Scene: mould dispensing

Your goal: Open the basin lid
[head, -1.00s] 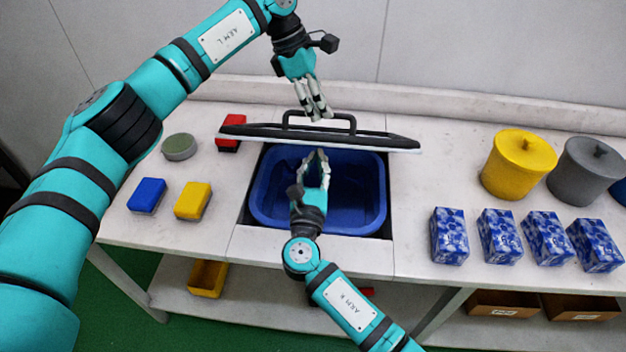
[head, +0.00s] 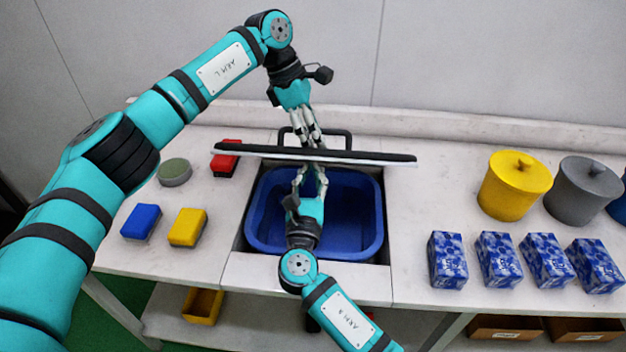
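The basin lid (head: 385,157) is raised and tilted over the back of the blue basin (head: 256,225), seen almost edge-on, with its black handle (head: 342,132) on the far side. The basin is open to view at the front and looks empty where I can see in. My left gripper (head: 313,143) points down at the handle; its fingers overlap the handle and the lid edge, and I cannot tell if they grip. My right gripper (head: 311,172) is open, its two fingertips apart just below the lid's near edge, above the basin.
Left on the white worktop (head: 215,255) are a red sponge (head: 225,160), a green round pad (head: 174,171), a blue sponge (head: 141,221) and a yellow sponge (head: 187,227). Right are a yellow pot (head: 513,185), a grey pot (head: 582,190) and several blue boxes (head: 447,259).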

